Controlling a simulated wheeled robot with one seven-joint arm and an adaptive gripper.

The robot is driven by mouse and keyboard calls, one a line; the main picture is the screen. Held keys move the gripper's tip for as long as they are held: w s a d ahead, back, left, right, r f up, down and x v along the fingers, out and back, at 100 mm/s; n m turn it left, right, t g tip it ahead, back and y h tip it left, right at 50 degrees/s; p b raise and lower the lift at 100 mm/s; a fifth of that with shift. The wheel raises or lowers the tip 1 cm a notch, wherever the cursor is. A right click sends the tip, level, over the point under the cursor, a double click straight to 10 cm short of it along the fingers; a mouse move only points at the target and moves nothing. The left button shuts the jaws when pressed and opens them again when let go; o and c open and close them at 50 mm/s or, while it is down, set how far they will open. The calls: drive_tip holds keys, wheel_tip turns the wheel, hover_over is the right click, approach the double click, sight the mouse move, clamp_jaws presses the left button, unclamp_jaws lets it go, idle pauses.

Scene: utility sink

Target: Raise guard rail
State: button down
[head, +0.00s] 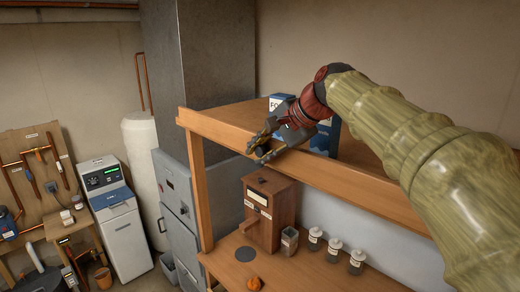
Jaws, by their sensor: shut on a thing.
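The guard rail (352,183) appears to be the long wooden board along the front edge of the upper shelf. It runs from the left post towards the lower right, where my arm covers its far end. My gripper (261,152) reaches down from the upper right to this board. Its fingers are at the board's edge, left of the middle, and are shut on it. The fingers and wrist hide part of the board, so the exact contact is hard to see.
Blue containers (328,137) stand on the shelf behind my gripper. Below, a wooden dispenser box (268,211), a small grey bin (290,241), several labelled jars (333,250) and an orange item (254,283) stand on the wooden counter (232,267). A grey cabinet (178,205) stands left.

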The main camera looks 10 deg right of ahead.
drive_tip(key=shift+r, duration=0.4)
drive_tip(key=c, duration=2.1)
unclamp_jaws()
drive_tip(key=o, duration=0.4)
drive_tip(key=shift+s+d, duration=0.1)
drive_tip(key=shift+o, duration=0.7)
drive_tip(key=shift+f, duration=0.2)
drive_tip(key=v, duration=1.2)
